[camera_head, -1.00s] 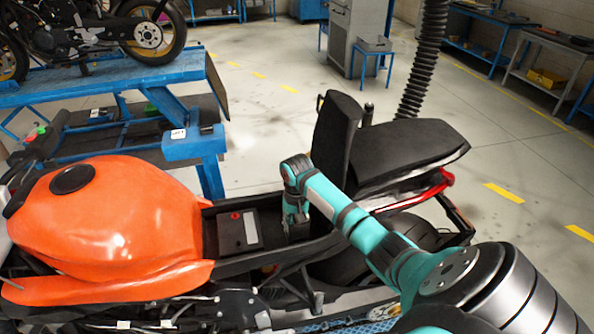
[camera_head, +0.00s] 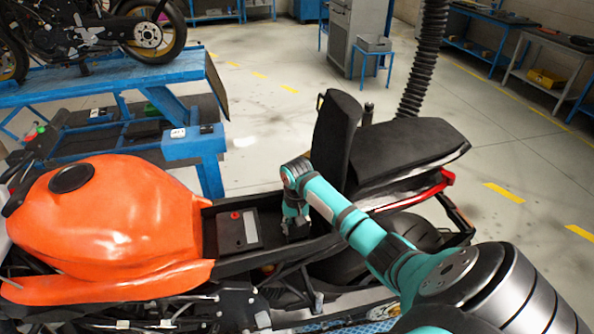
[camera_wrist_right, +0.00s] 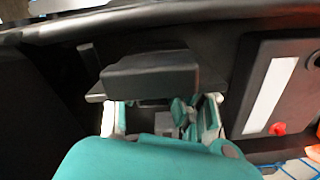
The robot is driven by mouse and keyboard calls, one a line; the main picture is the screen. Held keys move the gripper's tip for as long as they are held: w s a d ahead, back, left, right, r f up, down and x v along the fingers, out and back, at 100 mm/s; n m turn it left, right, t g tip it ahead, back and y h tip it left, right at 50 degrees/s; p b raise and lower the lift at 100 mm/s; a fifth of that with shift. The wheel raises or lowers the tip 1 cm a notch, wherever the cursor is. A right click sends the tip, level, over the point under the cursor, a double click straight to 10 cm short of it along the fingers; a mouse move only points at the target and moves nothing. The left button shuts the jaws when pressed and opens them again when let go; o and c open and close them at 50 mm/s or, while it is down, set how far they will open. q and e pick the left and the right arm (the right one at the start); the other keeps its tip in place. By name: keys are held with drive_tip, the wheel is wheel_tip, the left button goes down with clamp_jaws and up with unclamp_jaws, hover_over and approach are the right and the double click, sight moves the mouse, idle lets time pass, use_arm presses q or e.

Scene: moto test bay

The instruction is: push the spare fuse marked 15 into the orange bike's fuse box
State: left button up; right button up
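The orange bike (camera_head: 105,220) stands across the lower left, its seat tipped up and the frame bay open. My right gripper (camera_head: 297,230) points down into this bay, just right of a dark battery-like block (camera_head: 238,230) with a pale label and red cap. In the right wrist view my gripper (camera_wrist_right: 162,118) has its two finger sides apart, but a dark box-shaped part (camera_wrist_right: 150,75) covers the tip area. That part may belong to the fuse box; I cannot be sure. No fuse marked 15 can be made out. My left gripper is out of view.
The upright black seat part (camera_head: 336,145) and the tail (camera_head: 410,150) stand close behind my right wrist. The black frame rail (camera_head: 275,258) runs in front of the bay. A blue lift table (camera_head: 100,85) with another motorcycle is behind. Floor to the back right is open.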

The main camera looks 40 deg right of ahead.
drive_tip(key=o, duration=0.3)
drive_tip(key=shift+r, duration=0.1)
wheel_tip(320, 180, up, 12)
drive_tip(key=shift+s+f, duration=0.1)
idle(0.4)
idle(0.5)
